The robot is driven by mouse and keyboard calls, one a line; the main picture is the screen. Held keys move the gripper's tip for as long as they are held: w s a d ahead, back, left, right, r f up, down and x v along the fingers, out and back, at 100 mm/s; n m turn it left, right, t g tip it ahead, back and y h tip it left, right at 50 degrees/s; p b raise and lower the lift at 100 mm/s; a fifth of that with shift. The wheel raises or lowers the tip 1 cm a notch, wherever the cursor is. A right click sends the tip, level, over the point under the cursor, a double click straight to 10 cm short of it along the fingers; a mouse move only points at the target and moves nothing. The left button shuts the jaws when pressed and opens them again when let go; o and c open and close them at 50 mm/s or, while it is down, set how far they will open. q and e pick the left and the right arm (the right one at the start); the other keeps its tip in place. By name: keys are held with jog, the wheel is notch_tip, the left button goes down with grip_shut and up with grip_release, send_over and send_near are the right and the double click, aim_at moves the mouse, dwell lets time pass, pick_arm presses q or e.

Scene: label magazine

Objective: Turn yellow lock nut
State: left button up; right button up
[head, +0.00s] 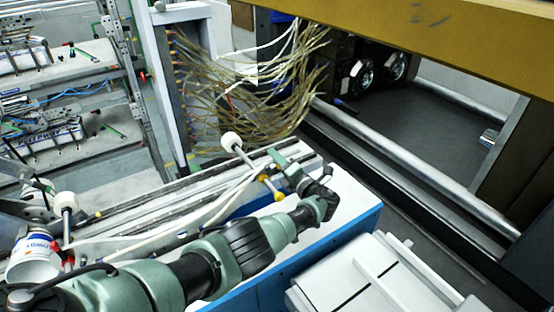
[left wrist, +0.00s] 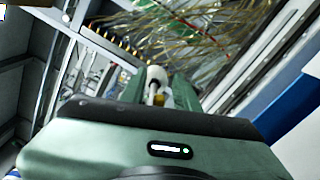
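A yellow lock nut (head: 264,178) sits on the rod assembly below a white roller (head: 231,142) on the machine's rail. A yellow knob (head: 280,196) is close by. My left gripper (head: 270,160) is beside this assembly, at its upper right in the head view. In the left wrist view its two green fingers (left wrist: 158,90) stand apart, with a yellow part (left wrist: 159,99) and a white roller (left wrist: 155,75) showing between or beyond them. I cannot tell whether the fingers touch the yellow part. My right gripper is not in view.
A second white roller (head: 65,203) on a post and a white label roll (head: 32,258) stand at the left. Many thin yellowish tubes (head: 255,85) hang behind the gripper. A white blue-sided box (head: 350,195) lies under my left arm. A yellow beam (head: 430,35) crosses above.

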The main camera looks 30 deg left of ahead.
pick_arm(q)
jog(key=p+v, duration=0.1)
jog(key=v, duration=0.7)
jog(key=shift+p, duration=0.3)
